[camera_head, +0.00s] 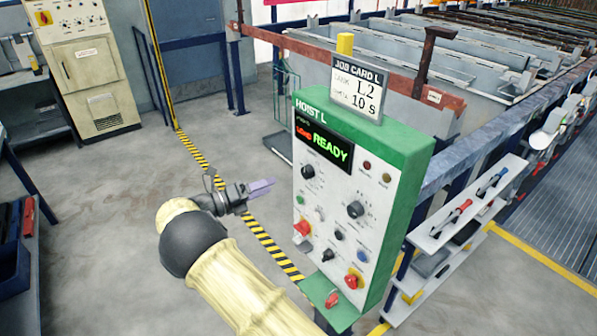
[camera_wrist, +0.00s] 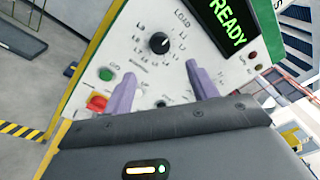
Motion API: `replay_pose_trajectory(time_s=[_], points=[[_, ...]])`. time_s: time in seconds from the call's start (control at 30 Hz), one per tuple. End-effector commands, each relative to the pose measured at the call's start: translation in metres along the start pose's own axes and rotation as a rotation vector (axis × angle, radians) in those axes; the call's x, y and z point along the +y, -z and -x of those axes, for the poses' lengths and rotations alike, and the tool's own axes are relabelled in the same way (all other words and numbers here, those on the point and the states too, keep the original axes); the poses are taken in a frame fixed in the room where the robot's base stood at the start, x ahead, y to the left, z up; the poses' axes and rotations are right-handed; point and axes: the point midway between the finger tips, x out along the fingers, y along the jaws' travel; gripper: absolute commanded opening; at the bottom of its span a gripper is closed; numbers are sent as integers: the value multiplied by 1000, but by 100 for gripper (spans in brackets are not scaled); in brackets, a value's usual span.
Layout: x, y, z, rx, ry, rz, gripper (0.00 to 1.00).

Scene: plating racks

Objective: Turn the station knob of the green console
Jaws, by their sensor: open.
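The green console (camera_head: 365,190) stands right of my gripper (camera_head: 264,187), its white front panel facing left. Its display reads READY, with HOIST L above. The station knob (camera_head: 308,171) is black and round, at the panel's upper left. In the wrist view the knob (camera_wrist: 159,43) shows a white mark and a ring of labels including LOAD. My gripper's purple fingers (camera_wrist: 161,76) are open and empty, spread to either side below the knob in that view, apart from it. The exact label its mark points at is too small to tell.
A job card (camera_head: 357,91) on the console top reads L2 and 10 s. The panel also carries a second black knob (camera_head: 355,209), a red switch (camera_head: 303,228) and a green button (camera_wrist: 106,73). A shelf with tools (camera_head: 465,215) stands right. Floor to the left is clear.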

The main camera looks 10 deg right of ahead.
Motion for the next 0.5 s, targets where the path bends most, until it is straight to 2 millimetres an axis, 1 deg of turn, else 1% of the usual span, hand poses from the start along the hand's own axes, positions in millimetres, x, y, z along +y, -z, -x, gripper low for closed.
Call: replay_pose_trajectory(time_s=[0.03,0.1,0.5], points=[[-3,-1,-11,4,4,2,58],[-3,-1,-24,4,3,2,58],[-2,-1,-92,3,2,2,58]])
